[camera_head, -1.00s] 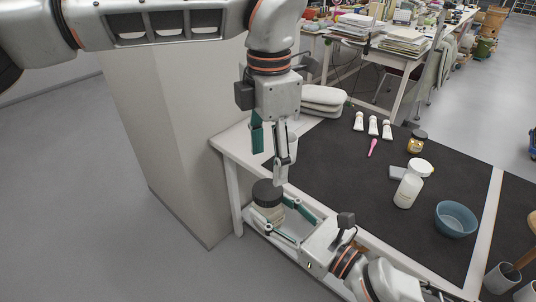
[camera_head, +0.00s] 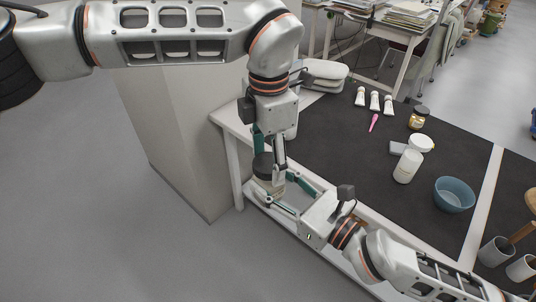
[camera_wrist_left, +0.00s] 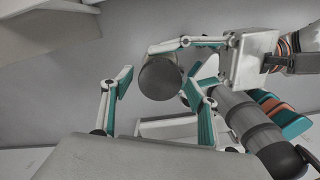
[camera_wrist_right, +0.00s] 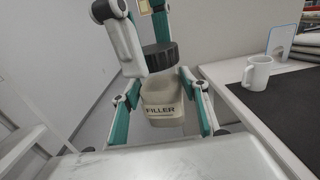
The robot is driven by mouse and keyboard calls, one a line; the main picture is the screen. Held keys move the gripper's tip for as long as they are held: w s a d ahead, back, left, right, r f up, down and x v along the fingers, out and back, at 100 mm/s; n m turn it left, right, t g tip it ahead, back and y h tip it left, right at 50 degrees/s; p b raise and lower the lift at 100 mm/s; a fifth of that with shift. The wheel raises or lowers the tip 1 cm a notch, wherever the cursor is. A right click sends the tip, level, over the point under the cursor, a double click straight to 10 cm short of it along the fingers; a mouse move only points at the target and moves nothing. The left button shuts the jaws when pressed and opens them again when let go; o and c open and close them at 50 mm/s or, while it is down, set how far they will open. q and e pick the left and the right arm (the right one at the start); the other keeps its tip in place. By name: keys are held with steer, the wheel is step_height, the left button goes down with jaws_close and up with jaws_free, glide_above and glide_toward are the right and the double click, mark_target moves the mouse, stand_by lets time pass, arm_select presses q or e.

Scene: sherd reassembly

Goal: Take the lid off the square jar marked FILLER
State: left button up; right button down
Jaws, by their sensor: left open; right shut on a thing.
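The square jar marked FILLER (camera_wrist_right: 163,108) is pale beige with a round dark lid (camera_wrist_right: 160,57) on top. My right gripper (camera_head: 271,186) is shut on the jar's body and holds it upright in the air, off the table's near left edge. The lid also shows from above in the left wrist view (camera_wrist_left: 160,78) and in the head view (camera_head: 263,164). My left gripper (camera_wrist_left: 157,82) points down over the jar. Its fingers are open on either side of the lid, with a visible gap on at least one side. The fingers partly hide the jar in the head view.
A white table with a dark mat (camera_head: 330,140) lies to the right. A white mug (camera_wrist_right: 257,73) stands near the table's edge.

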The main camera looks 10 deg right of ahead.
arm_select(q)
steer(key=c, duration=1.2)
steer(key=shift+o, duration=0.2)
steer(key=shift+r, duration=0.15)
steer(key=shift+r, duration=0.75)
steer(key=shift+r, duration=0.3)
